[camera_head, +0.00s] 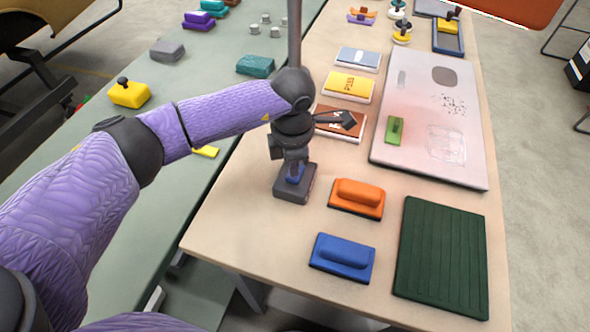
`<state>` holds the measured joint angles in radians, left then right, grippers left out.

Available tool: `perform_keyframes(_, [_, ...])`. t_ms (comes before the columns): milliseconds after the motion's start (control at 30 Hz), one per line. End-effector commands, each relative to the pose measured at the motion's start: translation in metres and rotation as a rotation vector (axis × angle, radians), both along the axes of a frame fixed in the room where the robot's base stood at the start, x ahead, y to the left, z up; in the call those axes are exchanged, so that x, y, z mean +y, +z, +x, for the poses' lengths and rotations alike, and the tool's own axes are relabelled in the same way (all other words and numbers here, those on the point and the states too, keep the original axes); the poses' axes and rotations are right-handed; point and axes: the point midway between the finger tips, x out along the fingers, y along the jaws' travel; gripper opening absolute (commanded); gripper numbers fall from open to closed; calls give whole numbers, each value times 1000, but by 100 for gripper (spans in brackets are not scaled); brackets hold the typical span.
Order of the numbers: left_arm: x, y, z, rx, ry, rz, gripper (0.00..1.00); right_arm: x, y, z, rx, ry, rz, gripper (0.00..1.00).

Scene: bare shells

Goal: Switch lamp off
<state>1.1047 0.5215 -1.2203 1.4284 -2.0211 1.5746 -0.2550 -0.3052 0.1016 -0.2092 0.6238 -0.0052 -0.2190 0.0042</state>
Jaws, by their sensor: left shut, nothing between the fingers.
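A dark grey block (293,192) with a small blue part on top sits near the left edge of the beige table. My left gripper (295,164) is shut and empty, pointing down right at the blue part. I cannot tell whether they touch. A thin grey post (294,35) rises at the top of the view, and its lower end is hidden behind my wrist. It may be the lamp's stem, with the grey block as its base. No lamp head or light shows clearly. My right gripper is out of view.
An orange block (357,198), a blue block (342,257) and a dark green ribbed mat (440,258) lie to the right of the grey block. A white board (440,150) with a green eraser (395,130) lies behind. A grey-green table (110,215) runs along the left.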

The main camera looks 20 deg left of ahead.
Motion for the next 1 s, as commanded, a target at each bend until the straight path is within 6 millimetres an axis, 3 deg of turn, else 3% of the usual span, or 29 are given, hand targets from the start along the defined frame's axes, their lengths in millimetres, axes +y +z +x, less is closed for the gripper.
perform_keyframes(1000, [0,-16,0,0,0,1,0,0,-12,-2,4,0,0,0])
